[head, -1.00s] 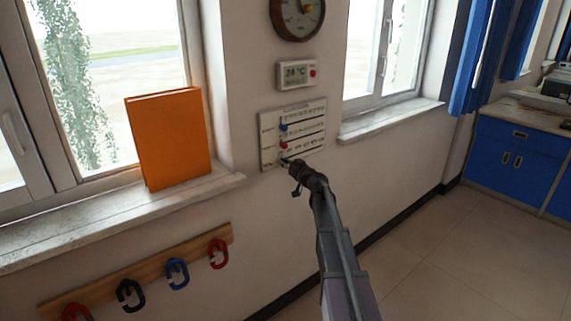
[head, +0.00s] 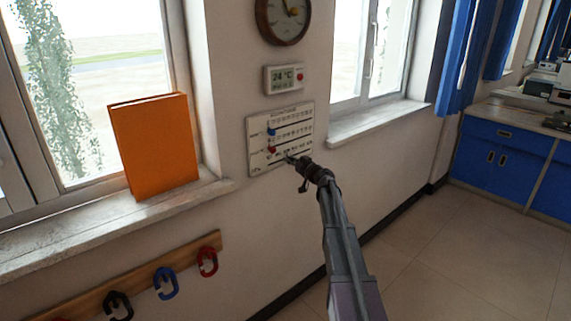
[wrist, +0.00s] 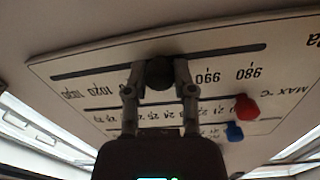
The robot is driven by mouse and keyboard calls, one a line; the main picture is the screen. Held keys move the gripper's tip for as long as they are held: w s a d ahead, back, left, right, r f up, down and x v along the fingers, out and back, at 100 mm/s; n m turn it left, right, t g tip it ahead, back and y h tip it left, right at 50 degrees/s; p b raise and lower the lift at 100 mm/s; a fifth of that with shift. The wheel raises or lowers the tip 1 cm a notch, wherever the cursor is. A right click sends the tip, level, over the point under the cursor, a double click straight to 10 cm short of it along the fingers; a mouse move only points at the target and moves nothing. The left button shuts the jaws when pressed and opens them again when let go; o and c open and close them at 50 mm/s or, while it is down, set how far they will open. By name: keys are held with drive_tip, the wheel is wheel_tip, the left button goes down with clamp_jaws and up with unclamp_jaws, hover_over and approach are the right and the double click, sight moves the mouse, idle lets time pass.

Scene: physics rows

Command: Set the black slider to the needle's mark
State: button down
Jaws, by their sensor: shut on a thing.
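The black slider (wrist: 160,72) is a dark round knob in the wrist view, on the long slot nearest the top of that upside-down picture. My gripper (wrist: 160,80) is shut on it, one finger on each side. The label 990 shows to its right and 1020 to its left; the fingers hide labels between. In the head view my gripper (head: 291,159) is at the lowest row of the white slider board (head: 255,128) and hides the slider. A round dial (head: 283,18) hangs above, cut by the picture's top; its needle reading cannot be made out.
A red slider (wrist: 245,107) and a blue slider (wrist: 233,131) sit on the board's other rows. A display (head: 284,79) reading 24 °C hangs above the board. An orange book (head: 155,145) stands on the left sill.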

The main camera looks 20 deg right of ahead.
drive_tip(key=shift+c, duration=2.2)
unclamp_jaws()
drive_tip(key=shift+s, duration=0.15)
drive_tip(key=v, duration=1.1)
drive_tip(key=shift+s, duration=0.35)
drive_tip(key=shift+d+f, duration=0.1)
